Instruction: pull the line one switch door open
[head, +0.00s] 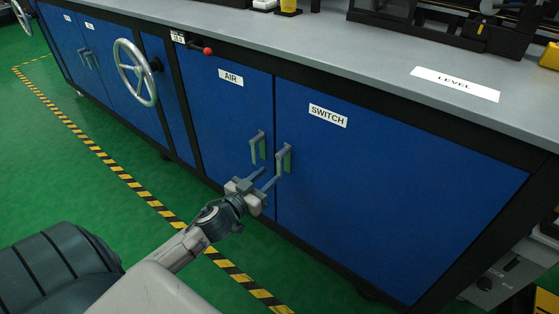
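The blue switch door (390,190) is on the right of the bench front, labelled SWITCH, and sits flush and closed. Its upright grey handle (279,160), on a green plate, is near the door's left edge. My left gripper (269,177) is in front of the cabinet at the handle's lower end, its two fingers apart. The right fingertip overlaps the handle's lower end in the picture; I cannot tell whether it touches. Nothing shows between the fingers. My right gripper is out of view.
The closed air door (225,120) is directly left, with its own handle (257,147) close to my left gripper. A handwheel (135,72) and a red-knobbed lever (207,51) stick out farther left. The green floor in front is clear, with striped tape (135,185).

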